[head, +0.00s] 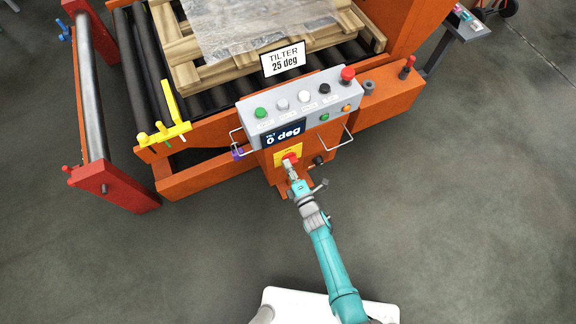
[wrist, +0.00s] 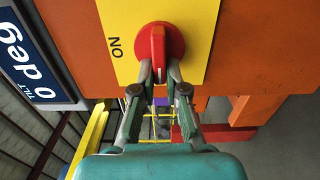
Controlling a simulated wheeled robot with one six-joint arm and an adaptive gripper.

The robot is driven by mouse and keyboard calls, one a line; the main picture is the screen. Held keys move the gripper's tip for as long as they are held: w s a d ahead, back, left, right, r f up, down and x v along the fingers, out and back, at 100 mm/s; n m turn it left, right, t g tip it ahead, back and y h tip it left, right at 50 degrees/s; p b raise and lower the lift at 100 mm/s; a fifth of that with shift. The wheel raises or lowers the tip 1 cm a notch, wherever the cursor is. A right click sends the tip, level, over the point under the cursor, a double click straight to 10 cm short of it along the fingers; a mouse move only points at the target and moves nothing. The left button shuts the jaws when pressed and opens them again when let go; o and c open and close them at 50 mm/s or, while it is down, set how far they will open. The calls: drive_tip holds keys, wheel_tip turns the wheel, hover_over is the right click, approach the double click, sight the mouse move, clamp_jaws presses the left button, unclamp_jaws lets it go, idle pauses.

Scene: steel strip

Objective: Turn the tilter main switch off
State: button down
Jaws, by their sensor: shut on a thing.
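The tilter main switch is a red rotary knob (head: 291,159) on a yellow plate (head: 279,160), on the orange front below the control panel. In the wrist view the red knob (wrist: 155,52) fills the top middle, its grip bar upright in the picture. The yellow plate (wrist: 125,20) carries the word ON to the left of the knob, printed sideways.
Above the switch, a grey panel (head: 345,92) holds several buttons, a red mushroom button (head: 347,74) and a display (head: 283,135) reading 0 deg. A sign (head: 283,58) reads TILTER 25 deg. Metal handles flank the panel. The grey floor (head: 450,220) to the right is clear.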

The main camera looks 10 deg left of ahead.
idle(0.3)
drive_tip(key=c, duration=1.2)
unclamp_jaws()
drive_tip(key=v, duration=1.2)
